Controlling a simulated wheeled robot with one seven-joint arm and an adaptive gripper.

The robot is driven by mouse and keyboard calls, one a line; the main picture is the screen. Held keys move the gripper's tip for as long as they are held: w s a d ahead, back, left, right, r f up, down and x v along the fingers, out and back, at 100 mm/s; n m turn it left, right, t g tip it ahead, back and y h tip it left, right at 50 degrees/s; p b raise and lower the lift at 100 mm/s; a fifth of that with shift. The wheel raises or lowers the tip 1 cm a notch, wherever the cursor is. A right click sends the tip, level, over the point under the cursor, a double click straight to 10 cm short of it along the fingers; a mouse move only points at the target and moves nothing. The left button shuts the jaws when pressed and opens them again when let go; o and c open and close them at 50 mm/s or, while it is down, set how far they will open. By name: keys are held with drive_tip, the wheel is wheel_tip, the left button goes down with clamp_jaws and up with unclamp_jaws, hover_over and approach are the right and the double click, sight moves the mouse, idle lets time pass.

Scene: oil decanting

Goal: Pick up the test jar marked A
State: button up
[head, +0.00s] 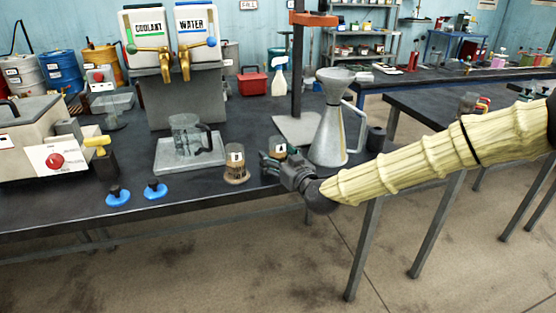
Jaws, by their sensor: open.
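The fingers and wrist hide the lower part of the jar. I cannot tell whether the fingers touch it or lie around it. A similar jar with another dark label (236,168) stands just left of my gripper, holding brown contents at its base.
A metal can with a funnel (329,125) stands right of jar A, beside a stand post (297,75). Two blue knobbed discs (155,190) lie near the front edge. Coolant and water dispensers (196,25) stand behind.

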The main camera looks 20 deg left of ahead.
drive_tip(key=c, duration=1.2)
drive_tip(key=shift+c, duration=0.2)
drive_tip(key=shift+r, duration=0.2)
